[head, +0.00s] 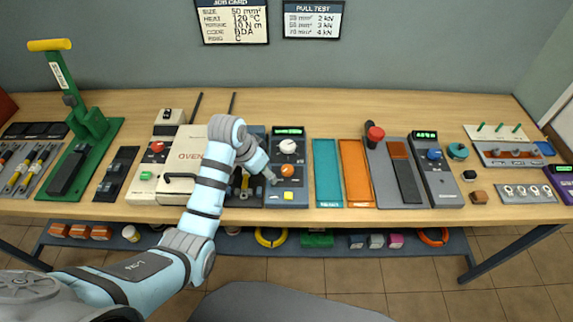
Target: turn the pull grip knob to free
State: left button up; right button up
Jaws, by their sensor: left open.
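My left gripper (270,178) is open, small in the head view, at the left side of a dark blue panel (301,198). The panel carries a display, a white knob (287,146), an orange knob (287,170) and a yellow button. The fingertips are just left of the orange knob; I cannot tell whether they touch it. Further right, a grey unit (444,197) with a green display has a blue knob (434,154). Left of that unit stands a red-topped lever (375,134). No readable label shows which knob is the pull grip knob. My right gripper is out of view.
An oven (191,142) stands left of the panel, partly hidden by my left arm. A teal tray (328,203) and an orange tray (356,203) lie right of the panel. A green lever press (95,122) stands at the left. Two signs hang on the wall.

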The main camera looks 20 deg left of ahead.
aim_at(287, 169)
pick_arm(q)
jog(key=w+d+r+m, duration=0.1)
jog(key=w+d+r, duration=0.1)
jog(key=w+r, duration=0.3)
jog(key=b+x, duration=0.1)
jog(key=x, duration=0.3)
jog(key=b+x, duration=0.1)
jog(key=x, duration=0.3)
jog(key=b+x, duration=0.2)
jog(key=x, duration=0.3)
jog(key=shift+s+d+f, duration=0.1)
jog(key=shift+s+d, duration=0.05)
jog(key=shift+s, duration=0.1)
jog(key=shift+s+h, duration=0.1)
jog(key=shift+h, duration=0.2)
jog(key=shift+c, duration=0.2)
jog(key=c, duration=1.1)
